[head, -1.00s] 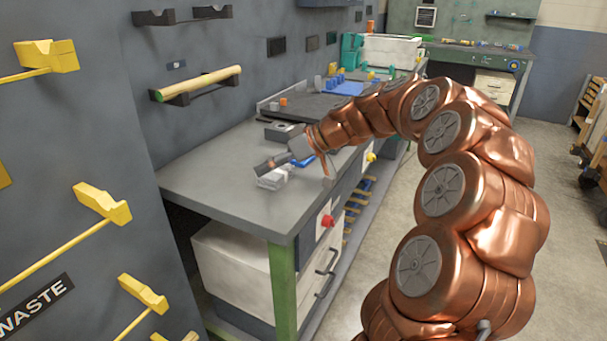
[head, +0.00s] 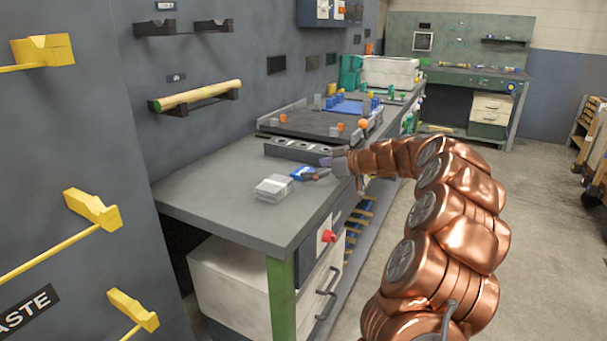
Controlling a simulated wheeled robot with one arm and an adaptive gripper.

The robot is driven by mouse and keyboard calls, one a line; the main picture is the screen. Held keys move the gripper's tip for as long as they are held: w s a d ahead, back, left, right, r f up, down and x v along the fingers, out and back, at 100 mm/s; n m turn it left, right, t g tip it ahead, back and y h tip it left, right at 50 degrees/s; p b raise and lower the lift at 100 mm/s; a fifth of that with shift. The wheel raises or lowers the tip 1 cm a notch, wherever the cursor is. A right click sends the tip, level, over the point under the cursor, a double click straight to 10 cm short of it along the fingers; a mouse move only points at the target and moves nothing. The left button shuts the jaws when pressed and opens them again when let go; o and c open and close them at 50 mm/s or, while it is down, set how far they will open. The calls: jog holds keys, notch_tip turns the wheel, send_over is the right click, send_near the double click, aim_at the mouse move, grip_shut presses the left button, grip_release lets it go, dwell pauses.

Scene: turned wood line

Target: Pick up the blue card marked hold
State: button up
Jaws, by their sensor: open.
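A small blue card (head: 301,172) lies on the grey workbench (head: 215,188), next to a pale grey-white block or stack. Its marking is too small to read. My gripper (head: 318,175) is low over the bench at the card's right side, with its fingers toward the card. It is open. I cannot tell whether a finger touches the card, and the gripper may hide part of its right edge.
The pale stack (head: 273,187) stands just left of the card. A dark block with round holes (head: 297,150) lies behind it, and a dark tray (head: 312,122) is farther back. The bench's front left is clear. A red button (head: 328,236) is below the edge.

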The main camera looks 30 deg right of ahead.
jog(key=shift+x, duration=1.4)
jog(key=shift+r, duration=0.1)
jog(key=c, duration=1)
jog(key=shift+r, duration=1.6)
jog(key=shift+s+a+r, duration=0.1)
jog(key=shift+r, duration=0.05)
jog(key=s+a, duration=0.2)
jog(key=s, duration=0.2)
jog(key=s+a+r, duration=0.1)
jog(key=s+a, duration=0.1)
jog(key=s, duration=0.3)
jog(key=s+a+b, duration=0.1)
jog(key=s+a, duration=0.2)
jog(key=s, duration=0.2)
jog(key=shift+a+r, duration=0.1)
jog(key=shift+r, duration=0.1)
